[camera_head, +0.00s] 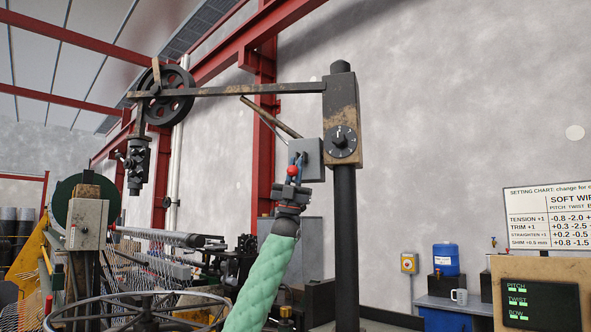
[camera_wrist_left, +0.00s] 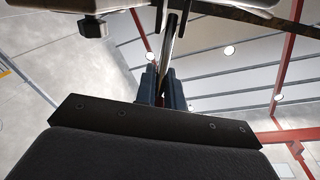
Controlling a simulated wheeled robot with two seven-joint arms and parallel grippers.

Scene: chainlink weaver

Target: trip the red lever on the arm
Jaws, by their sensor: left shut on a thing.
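The red lever's round knob (camera_head: 292,170) shows in the head view at the left side of a grey box (camera_head: 312,160) on the overhead arm's post. My left gripper (camera_head: 296,160) reaches up from below in its green sleeve, with its bluish fingers right at the knob. In the left wrist view the two fingers (camera_wrist_left: 165,84) are closed around a thin dark rod (camera_wrist_left: 171,45), which appears to be the lever's shaft. The knob itself is not seen there. The horizontal arm (camera_head: 240,89) runs left from the post head. My right gripper is not in view.
The dark post (camera_head: 345,235) stands just right of my left arm. A black dial (camera_head: 341,141) is on its head. A handwheel (camera_head: 140,308) and weaving machinery stand lower left. A blue drum (camera_head: 446,259) and a mug (camera_head: 459,296) are at the right. Plain wall lies behind.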

